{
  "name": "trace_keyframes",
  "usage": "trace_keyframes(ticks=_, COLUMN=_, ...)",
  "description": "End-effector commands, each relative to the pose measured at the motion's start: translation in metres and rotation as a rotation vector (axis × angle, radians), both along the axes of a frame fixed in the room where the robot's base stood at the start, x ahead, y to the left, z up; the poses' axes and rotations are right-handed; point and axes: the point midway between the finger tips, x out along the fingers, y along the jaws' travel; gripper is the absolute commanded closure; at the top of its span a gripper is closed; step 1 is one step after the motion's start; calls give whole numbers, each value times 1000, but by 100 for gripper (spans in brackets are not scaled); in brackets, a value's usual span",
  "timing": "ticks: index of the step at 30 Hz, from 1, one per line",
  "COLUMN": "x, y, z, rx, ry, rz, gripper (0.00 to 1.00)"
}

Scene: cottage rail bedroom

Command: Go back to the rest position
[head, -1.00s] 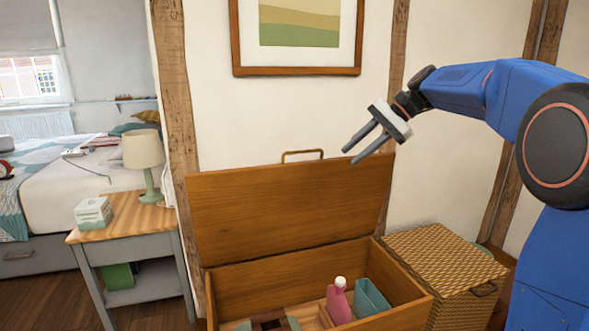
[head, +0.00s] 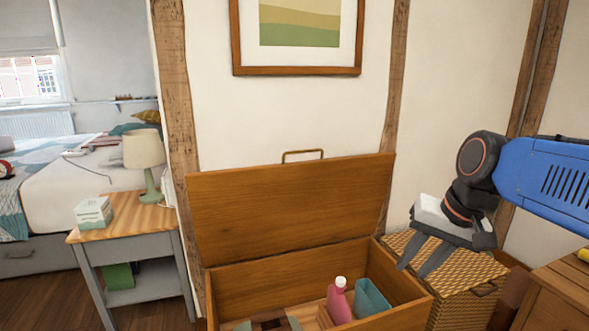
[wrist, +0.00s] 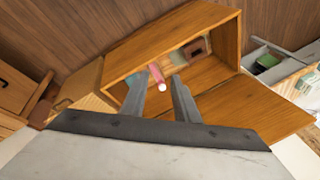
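My gripper (head: 420,256) is at the right in the head view, in front of the woven basket, with its fingers pointing down and to the left. The two fingers stand apart with nothing between them. In the wrist view my gripper (wrist: 160,95) is open, and the open wooden chest shows beyond its fingertips. My blue arm reaches in from the right edge of the head view.
The wooden chest (head: 240,283) has its lid (head: 290,208) raised. A pink bottle (head: 338,300) and a teal bin (head: 371,298) are inside. A woven basket (head: 465,300) stands right of it. A wooden cabinet (head: 560,300) is at far right. A nightstand (head: 130,215) with a lamp (head: 145,152) stands left.

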Motion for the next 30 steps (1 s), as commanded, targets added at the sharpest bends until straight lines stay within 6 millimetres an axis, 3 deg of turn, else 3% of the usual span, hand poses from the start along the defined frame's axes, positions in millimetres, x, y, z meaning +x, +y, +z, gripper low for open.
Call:
trace_keyframes(ticks=6, x=-58, y=-22, z=-48, rx=-153, ry=-81, rz=117, gripper=72)
trace_keyframes(ticks=12, x=-93, y=-38, z=-84, rx=-264, ry=-134, rz=208, gripper=72)
trace_keyframes(ticks=18, x=-106, y=-44, z=-100, rx=-311, ry=-155, rz=249, gripper=72)
trace_keyframes(ticks=30, x=-106, y=-45, z=-100, rx=-314, ry=-154, rz=250, gripper=72)
